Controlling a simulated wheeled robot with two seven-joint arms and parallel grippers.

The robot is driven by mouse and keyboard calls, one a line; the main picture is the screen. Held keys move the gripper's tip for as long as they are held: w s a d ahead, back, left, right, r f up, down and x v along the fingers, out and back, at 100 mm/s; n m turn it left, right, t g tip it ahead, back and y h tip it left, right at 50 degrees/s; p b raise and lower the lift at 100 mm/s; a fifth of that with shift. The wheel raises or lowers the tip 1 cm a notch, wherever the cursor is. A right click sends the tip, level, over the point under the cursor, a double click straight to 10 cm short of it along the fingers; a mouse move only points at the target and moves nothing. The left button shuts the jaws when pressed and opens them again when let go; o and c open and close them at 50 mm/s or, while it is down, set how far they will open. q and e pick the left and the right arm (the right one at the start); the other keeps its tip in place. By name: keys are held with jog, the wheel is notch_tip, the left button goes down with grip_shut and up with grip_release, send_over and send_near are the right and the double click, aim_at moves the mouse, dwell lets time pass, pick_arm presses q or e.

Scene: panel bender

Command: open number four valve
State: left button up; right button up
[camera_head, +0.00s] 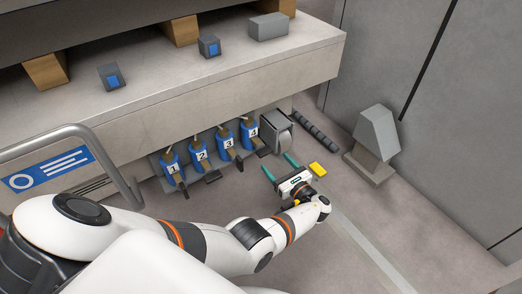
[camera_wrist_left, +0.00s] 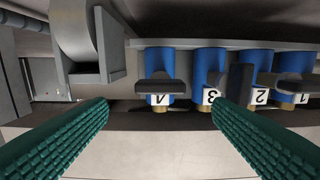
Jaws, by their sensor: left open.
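The number four valve (camera_head: 250,133) is the rightmost of a row of blue valves under the bench ledge. In the left wrist view, which is upside down, it (camera_wrist_left: 160,62) has a dark handle (camera_wrist_left: 161,87) lying crosswise above its label. My left gripper (camera_head: 279,166) is open and empty, with teal fingers pointing at the valve from the front right, apart from it. In the left wrist view the fingers (camera_wrist_left: 160,108) lie either side of the valve's label, nearer the camera. The right finger partly overlaps the number three valve (camera_wrist_left: 209,65). My right gripper is not in view.
Valves numbered three (camera_head: 223,140), two (camera_head: 199,151) and one (camera_head: 171,163) stand to the left. A grey roller housing (camera_head: 277,131) is close on the right. A yellow block (camera_head: 318,169) shows beside the gripper, and a grey pedestal (camera_head: 375,140) stands farther right.

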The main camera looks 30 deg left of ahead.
aim_at(262, 147)
pick_arm(q)
jog(key=b+x, duration=0.2)
jog(key=x, duration=0.7)
jog(key=shift+w+a+b, duration=0.2)
jog(key=shift+a+b, duration=0.15)
jog(key=shift+b, duration=0.05)
jog(key=c, duration=1)
